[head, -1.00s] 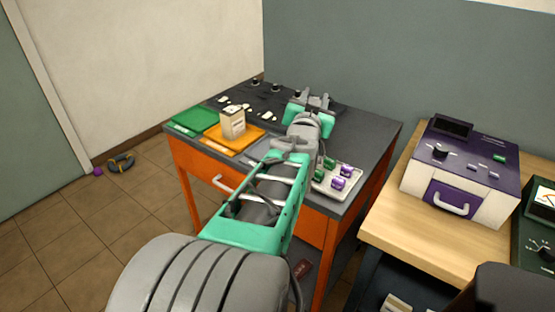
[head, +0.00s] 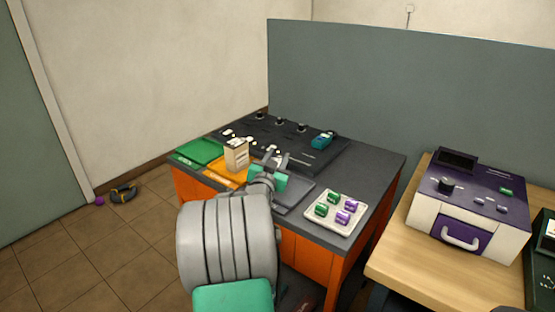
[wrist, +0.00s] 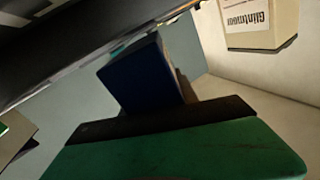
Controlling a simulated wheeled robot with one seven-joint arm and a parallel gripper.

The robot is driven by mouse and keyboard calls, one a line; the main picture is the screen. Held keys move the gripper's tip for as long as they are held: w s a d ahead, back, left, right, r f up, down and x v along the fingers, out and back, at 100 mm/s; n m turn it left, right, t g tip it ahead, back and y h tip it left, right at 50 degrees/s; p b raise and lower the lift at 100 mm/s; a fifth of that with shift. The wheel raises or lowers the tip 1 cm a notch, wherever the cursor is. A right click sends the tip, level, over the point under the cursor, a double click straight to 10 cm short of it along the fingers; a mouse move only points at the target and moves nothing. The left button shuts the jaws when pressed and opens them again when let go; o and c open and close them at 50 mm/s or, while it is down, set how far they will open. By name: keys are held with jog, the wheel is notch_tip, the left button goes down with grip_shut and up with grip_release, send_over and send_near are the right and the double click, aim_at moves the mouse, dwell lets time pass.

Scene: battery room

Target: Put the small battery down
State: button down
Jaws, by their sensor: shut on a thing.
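My gripper (head: 276,157) is over the dark table, just right of the cream box (head: 236,154) on the orange mat. In the wrist view a dark blue block (wrist: 145,75) with a tan side stands out from the black edge of my green gripper body. It appears to be the small battery, and my gripper is shut on it. In the head view the held block cannot be made out. The cream box also shows in the wrist view (wrist: 260,22), at the upper right, apart from the blue block.
A green mat (head: 200,151) lies left of the orange mat (head: 215,173). A white tray (head: 318,214) holds several green and purple cells. A black board (head: 275,140) at the back bears knobs and a teal item (head: 322,140). The table's right side (head: 375,170) is bare.

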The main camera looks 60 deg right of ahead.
jog(key=shift+f+b, duration=0.2)
jog(key=shift+b, duration=0.2)
jog(key=shift+f, duration=0.2)
